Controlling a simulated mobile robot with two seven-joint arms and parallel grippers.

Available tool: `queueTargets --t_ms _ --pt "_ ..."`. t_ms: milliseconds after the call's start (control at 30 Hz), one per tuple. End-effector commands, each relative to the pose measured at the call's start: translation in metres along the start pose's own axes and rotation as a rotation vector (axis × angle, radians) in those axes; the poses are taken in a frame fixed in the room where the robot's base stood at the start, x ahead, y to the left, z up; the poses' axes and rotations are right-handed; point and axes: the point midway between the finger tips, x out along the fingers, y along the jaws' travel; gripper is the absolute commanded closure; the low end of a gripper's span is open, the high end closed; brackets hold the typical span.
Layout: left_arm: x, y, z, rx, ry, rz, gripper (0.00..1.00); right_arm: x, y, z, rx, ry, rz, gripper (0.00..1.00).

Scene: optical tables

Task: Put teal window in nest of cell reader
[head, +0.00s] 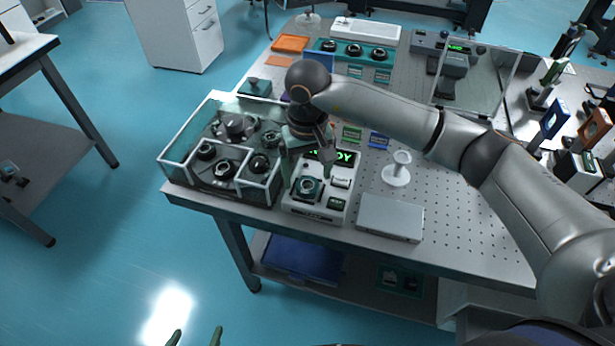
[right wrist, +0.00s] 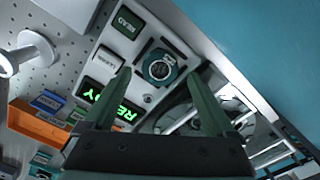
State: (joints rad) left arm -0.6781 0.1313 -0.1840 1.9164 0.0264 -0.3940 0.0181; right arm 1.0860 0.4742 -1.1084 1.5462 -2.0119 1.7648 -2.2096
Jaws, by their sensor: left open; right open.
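The cell reader (head: 317,206) is a white box near the table's front edge, with a green READY display (head: 333,157) and a READ button (right wrist: 129,22). The teal window (head: 307,188), a teal square with a dark round ring, lies within the black-cornered nest on the reader's top. It also shows in the right wrist view (right wrist: 161,67); I cannot tell whether it sits fully flat. My right gripper (head: 304,160) is open and empty over the reader, its fingertips apart from the window. My left gripper (head: 196,336) is open and empty, low at the bottom edge, away from the table.
A glass-walled enclosure (head: 176,168) with round dark parts stands left of the reader. A grey box (head: 390,218) and a white spool-shaped stand (head: 397,171) are to its right. Behind are an orange tray (head: 291,43) and a teal rack (head: 327,46). Bare perforated tabletop lies to the right.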

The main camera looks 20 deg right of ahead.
Motion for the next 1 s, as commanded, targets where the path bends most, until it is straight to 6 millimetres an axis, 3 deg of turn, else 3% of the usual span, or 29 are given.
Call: queueTargets --t_ms 300,500,733,1000 --pt "0.009 -0.001 0.010 0.000 -0.002 0.000 0.00 -0.069 0.000 -0.001 0.000 0.005 0.000 0.10" --pt "0.010 -0.001 0.012 0.000 -0.002 0.000 0.00 -0.095 0.000 0.000 0.000 0.001 0.002 0.10" --pt "0.010 -0.001 0.013 0.000 -0.003 0.000 0.00 -0.102 0.000 0.000 0.001 0.000 0.001 0.10" --pt "0.010 -0.001 0.013 0.000 -0.003 0.000 0.00 -0.097 -0.007 0.004 0.007 -0.017 -0.028 0.10"
